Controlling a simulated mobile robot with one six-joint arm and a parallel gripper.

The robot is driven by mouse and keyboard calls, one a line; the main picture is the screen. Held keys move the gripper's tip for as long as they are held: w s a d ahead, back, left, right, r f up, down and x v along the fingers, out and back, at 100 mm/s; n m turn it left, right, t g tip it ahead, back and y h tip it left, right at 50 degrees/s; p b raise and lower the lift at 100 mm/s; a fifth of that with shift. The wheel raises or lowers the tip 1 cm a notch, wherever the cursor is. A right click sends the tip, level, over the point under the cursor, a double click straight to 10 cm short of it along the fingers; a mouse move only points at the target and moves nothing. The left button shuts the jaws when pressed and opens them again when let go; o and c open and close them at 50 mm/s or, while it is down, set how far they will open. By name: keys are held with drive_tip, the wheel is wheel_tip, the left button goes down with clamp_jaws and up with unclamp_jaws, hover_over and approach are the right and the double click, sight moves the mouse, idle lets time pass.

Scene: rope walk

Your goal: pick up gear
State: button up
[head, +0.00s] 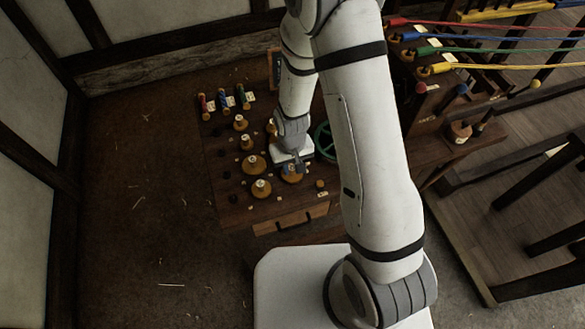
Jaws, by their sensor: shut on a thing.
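My gripper (293,168) reaches down over the front part of a dark wooden bench. It is shut on a round wooden gear (291,178), which shows just below the fingers. The fingers hide part of this gear, and I cannot tell whether it touches the bench top. Several similar round wooden pieces stand to the left, among them one at the front (261,189), one behind it (254,164) and a smaller one farther back (240,123). Their teeth are too small to make out.
The bench (228,205) has small dark holes and a front drawer (290,219). Red, blue and green spools (222,101) stand at the back left. A green wheel (323,142) is partly hidden by my arm. Coloured ropes (500,50) stretch to the right. The left floor is clear.

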drive_tip(key=shift+r, duration=0.15)
wheel_tip(320, 180, up, 9)
drive_tip(key=shift+r+b, duration=0.1)
drive_tip(key=shift+b, duration=0.6)
wheel_tip(320, 180, up, 5)
drive_tip(key=p, duration=0.3)
hover_over(292, 167)
drive_tip(key=shift+f, duration=0.2)
drive_tip(key=shift+f, duration=0.1)
idle(0.6)
